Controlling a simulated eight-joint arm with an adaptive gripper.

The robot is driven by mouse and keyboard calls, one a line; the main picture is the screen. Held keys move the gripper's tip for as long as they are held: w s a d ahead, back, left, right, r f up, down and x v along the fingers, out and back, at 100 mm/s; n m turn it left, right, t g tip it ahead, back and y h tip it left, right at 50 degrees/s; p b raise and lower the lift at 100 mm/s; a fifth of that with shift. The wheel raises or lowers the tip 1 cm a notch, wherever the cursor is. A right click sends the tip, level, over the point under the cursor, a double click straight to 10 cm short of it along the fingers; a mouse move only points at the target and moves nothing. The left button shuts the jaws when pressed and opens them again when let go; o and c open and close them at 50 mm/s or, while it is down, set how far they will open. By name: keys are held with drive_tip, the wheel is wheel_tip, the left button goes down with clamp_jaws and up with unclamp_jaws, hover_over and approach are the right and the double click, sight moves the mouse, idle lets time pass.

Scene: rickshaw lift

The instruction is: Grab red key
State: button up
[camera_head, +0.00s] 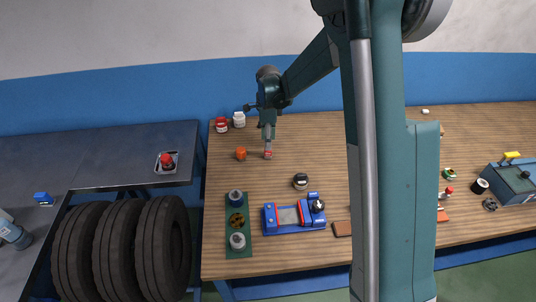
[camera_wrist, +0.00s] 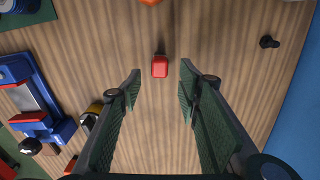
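A small red key (camera_wrist: 160,67), block-like with a darker stub at its far end, lies on the wooden table in the wrist view. It also shows as a small red spot just under my gripper in the head view (camera_head: 268,155). My gripper (camera_wrist: 160,84) is open and empty, pointing down at the table. The key appears in line with the gap between the two green-padded fingers, at the level of their tips in the picture. The frames do not show clearly how high the fingertips are above it. In the head view my gripper (camera_head: 268,143) is partly blurred by its small size.
An orange object (camera_head: 240,153) stands left of the key. Red (camera_head: 221,125) and white (camera_head: 239,119) jars stand behind. A dark round item (camera_head: 301,181), a blue device (camera_head: 283,219) and a green tray (camera_head: 251,252) are nearer. The wood around the key is clear.

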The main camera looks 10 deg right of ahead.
sight(268, 153)
drive_tip(key=shift+f, duration=1.05)
drive_tip(key=shift+f, duration=2.6)
drive_tip(key=c, duration=1)
